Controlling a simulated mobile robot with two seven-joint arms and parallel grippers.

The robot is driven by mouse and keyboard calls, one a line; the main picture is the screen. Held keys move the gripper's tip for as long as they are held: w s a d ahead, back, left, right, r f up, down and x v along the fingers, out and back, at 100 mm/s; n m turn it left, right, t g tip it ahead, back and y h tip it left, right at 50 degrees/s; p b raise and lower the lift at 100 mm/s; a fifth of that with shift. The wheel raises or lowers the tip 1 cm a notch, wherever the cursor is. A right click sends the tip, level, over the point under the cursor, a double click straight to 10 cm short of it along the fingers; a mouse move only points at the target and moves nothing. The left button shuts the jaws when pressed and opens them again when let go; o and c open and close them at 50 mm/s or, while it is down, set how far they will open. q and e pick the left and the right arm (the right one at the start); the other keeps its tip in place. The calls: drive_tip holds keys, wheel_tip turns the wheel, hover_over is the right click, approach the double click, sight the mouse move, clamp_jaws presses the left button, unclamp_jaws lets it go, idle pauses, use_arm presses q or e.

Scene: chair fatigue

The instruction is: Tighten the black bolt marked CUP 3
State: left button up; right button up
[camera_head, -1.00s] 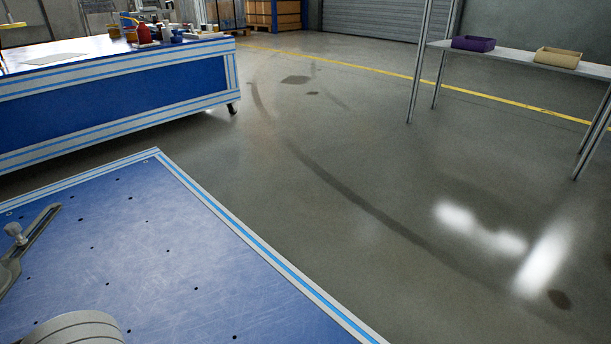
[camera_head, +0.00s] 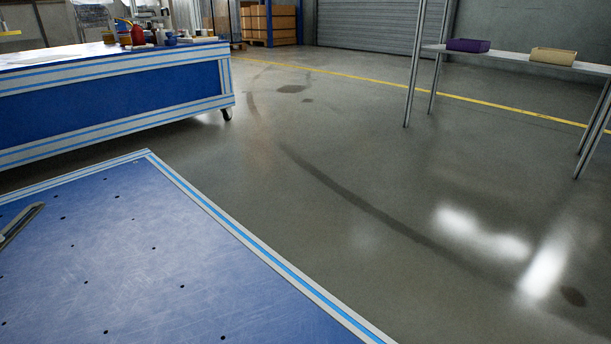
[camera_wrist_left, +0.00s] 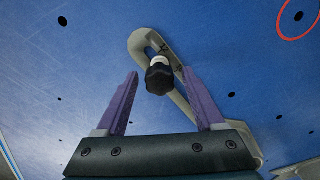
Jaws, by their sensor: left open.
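In the left wrist view, a black knob-like bolt head (camera_wrist_left: 158,78) with a pale collar stands on a grey slotted clamp arm (camera_wrist_left: 180,75) over the blue table. I can read no CUP 3 marking on it. My left gripper (camera_wrist_left: 160,71) is open, its purple fingers on either side of the black bolt with gaps to both; I cannot tell the depth between them. In the head view only the end of a slotted clamp arm (camera_head: 20,222) shows at the left edge. Neither gripper is in the head view.
The blue perforated table (camera_head: 150,265) is mostly bare. A red ring (camera_wrist_left: 299,17) marks a hole at the upper right of the wrist view. A second blue bench (camera_head: 110,110) stands beyond. A shelf with a purple bin (camera_head: 468,45) and a tan bin (camera_head: 553,56) is at right. Open floor lies between.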

use_arm(q)
drive_tip(key=shift+r+n+p, duration=0.2)
drive_tip(key=shift+n+p, duration=0.4)
drive_tip(key=shift+p, duration=0.05)
drive_tip(key=shift+s+d+n+p, duration=0.1)
drive_tip(key=shift+n+p, duration=0.5)
drive_tip(key=shift+n, duration=0.2)
drive_tip(key=shift+f+n, duration=0.1)
drive_tip(key=shift+n, duration=0.5)
drive_tip(key=shift+f, duration=0.1)
drive_tip(key=shift+p, duration=0.3)
